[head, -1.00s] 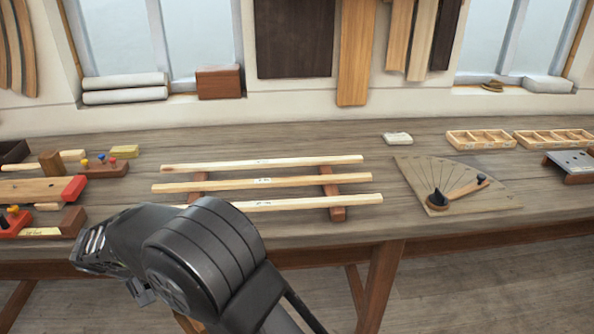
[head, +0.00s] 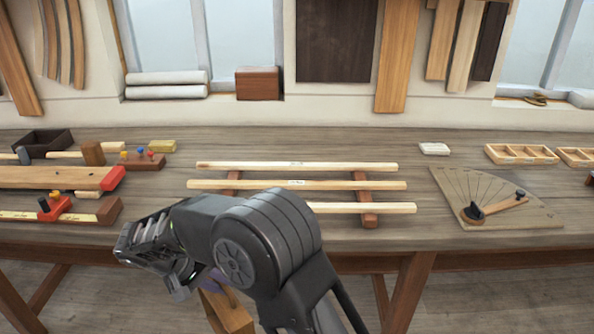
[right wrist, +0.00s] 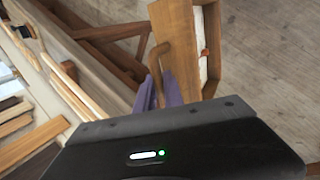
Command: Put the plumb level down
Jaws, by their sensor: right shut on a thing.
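The plumb level (head: 228,312) is a brown wooden piece, partly visible below my right gripper (head: 212,281) in the head view. In the right wrist view, its wooden body (right wrist: 180,42) has a handle-like bar (right wrist: 157,62) and a pale strip along one side. The purple fingers of my right gripper (right wrist: 161,90) are shut on that bar. The level hangs over the floor in front of the bench, clear of the bench top. Its lower part is cut off or hidden in the head view. My left gripper is out of view.
The workbench (head: 300,237) holds three pale battens (head: 300,184) on two cross-pieces in the middle. Clamps and a red-ended board (head: 60,178) crowd the left. A fan-shaped board (head: 497,205) with a pointer lies right. Bare bench shows between the battens and this board.

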